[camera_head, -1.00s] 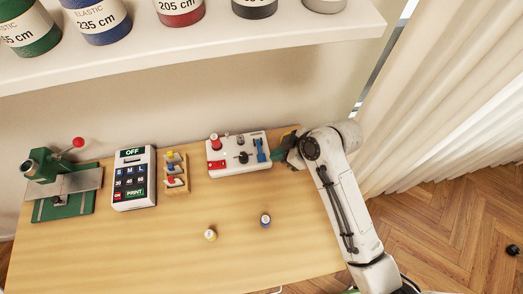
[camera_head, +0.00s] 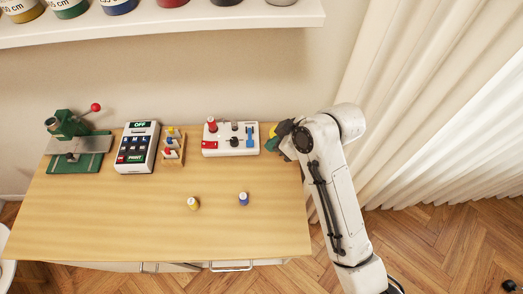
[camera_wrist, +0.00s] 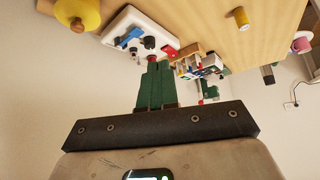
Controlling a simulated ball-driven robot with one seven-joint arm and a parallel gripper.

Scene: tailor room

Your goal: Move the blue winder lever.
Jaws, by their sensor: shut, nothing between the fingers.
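The blue winder lever (camera_head: 250,135) stands at the right end of a white panel (camera_head: 222,152) at the back of the table. It also shows in the wrist view (camera_wrist: 130,37), at the upper left. My gripper (camera_head: 268,146) is just right of the panel, with a gap between it and the lever. In the wrist view its green fingers (camera_wrist: 153,66) are shut together with nothing between them. Their tips point toward the panel and do not touch the lever. The wrist partly hides the fingers in the head view.
The panel also bears a red spool (camera_head: 212,125) and a black knob (camera_head: 234,142). A yellow rounded thing (camera_wrist: 78,12) is close beside my gripper. A keypad box (camera_head: 137,148), spool rack (camera_head: 172,148) and green press (camera_head: 75,150) stand left. The table's front is mostly clear.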

